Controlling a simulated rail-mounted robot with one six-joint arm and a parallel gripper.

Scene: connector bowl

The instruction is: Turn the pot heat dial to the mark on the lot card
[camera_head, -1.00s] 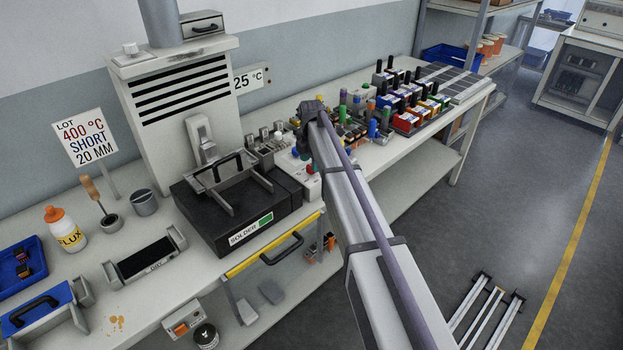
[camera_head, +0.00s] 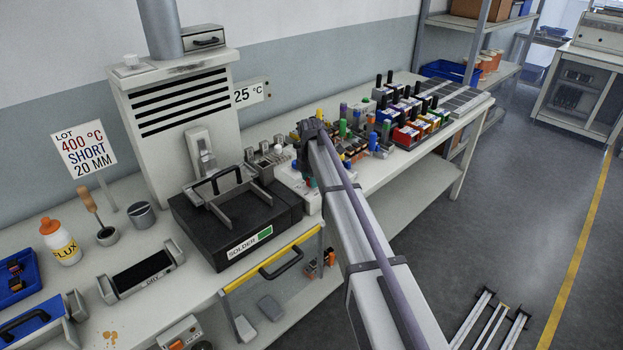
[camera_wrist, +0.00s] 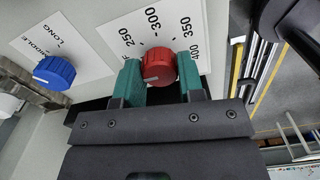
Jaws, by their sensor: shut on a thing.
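The lot card (camera_head: 83,149) stands at the left in the head view and reads 400 °C, SHORT, 20 MM. In the wrist view the red heat dial (camera_wrist: 158,70) sits on a white scale plate (camera_wrist: 140,28) marked 250, 300, 350 and 400, with an F at the low end. My gripper (camera_wrist: 158,62) is shut on the red dial, one green finger on each side. In the head view my arm's end hides the dial. The black solder pot (camera_head: 243,262) stands left of my arm.
A blue knob (camera_wrist: 54,72) on a plate reading LONG and MIDDLE is left of the dial. A 25 °C sign (camera_head: 250,93) hangs behind. The floor right of the bench is mostly open.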

